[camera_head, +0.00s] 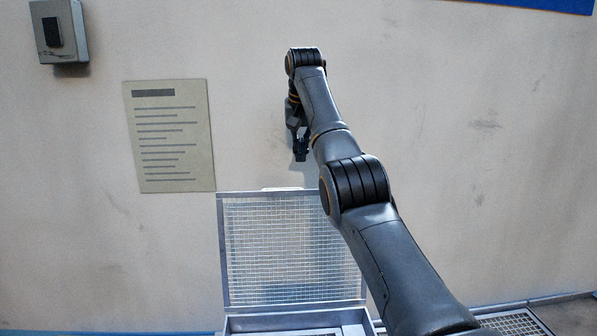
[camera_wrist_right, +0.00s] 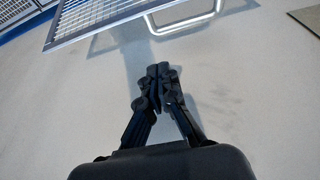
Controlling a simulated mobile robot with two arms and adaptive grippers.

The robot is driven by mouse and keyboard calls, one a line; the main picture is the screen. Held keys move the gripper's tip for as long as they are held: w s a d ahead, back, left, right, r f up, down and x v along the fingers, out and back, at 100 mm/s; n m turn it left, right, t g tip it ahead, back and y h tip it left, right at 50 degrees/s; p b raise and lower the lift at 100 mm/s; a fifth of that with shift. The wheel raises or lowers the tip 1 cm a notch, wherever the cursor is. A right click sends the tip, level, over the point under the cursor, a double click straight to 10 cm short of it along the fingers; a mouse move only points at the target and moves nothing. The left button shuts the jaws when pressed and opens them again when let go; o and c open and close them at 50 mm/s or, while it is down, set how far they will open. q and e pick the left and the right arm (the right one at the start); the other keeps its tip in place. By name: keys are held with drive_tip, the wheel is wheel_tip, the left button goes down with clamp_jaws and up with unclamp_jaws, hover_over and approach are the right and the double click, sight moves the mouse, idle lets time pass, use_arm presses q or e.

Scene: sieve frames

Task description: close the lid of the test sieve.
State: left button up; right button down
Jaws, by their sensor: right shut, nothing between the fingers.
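The sieve's lid (camera_head: 290,250) is a metal frame with wire mesh, standing raised from the box below it in the head view. The sieve box (camera_head: 295,322) shows only its upper rim at the bottom edge. In the right wrist view the lid's mesh frame (camera_wrist_right: 85,20) and its bent metal handle (camera_wrist_right: 185,22) are at the top. My right gripper (camera_head: 300,155) hangs above the lid's top edge, near the wall; it also shows in the right wrist view (camera_wrist_right: 158,70). It is shut, empty and apart from the handle. My right arm covers the lid's right side.
A pale wall (camera_head: 450,120) stands close behind the lid. A printed notice (camera_head: 170,135) and a grey switch box (camera_head: 60,32) are on it at the left. Another mesh panel (camera_head: 515,323) lies low at the right.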

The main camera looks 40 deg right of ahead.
sight(301, 179)
drive_tip(key=shift+d+f, duration=0.15)
drive_tip(key=shift+s+f, duration=0.1)
drive_tip(key=shift+f, duration=0.15)
wheel_tip(301, 179, down, 3)
drive_tip(key=shift+f+p, duration=0.2)
drive_tip(key=shift+p, duration=0.4)
drive_tip(key=x, duration=0.3)
drive_tip(key=p+x, duration=0.1)
drive_tip(key=x, duration=0.1)
drive_tip(key=shift+w+d+r, duration=0.2)
drive_tip(key=shift+w+d, duration=0.05)
drive_tip(key=shift+w, duration=0.1)
drive_tip(key=shift+s+a, duration=0.15)
use_arm(q)
wheel_tip(301, 179, up, 2)
drive_tip(key=shift+s+a+r, duration=0.1)
drive_tip(key=shift+s, duration=0.05)
use_arm(e)
drive_tip(key=shift+a, duration=0.1)
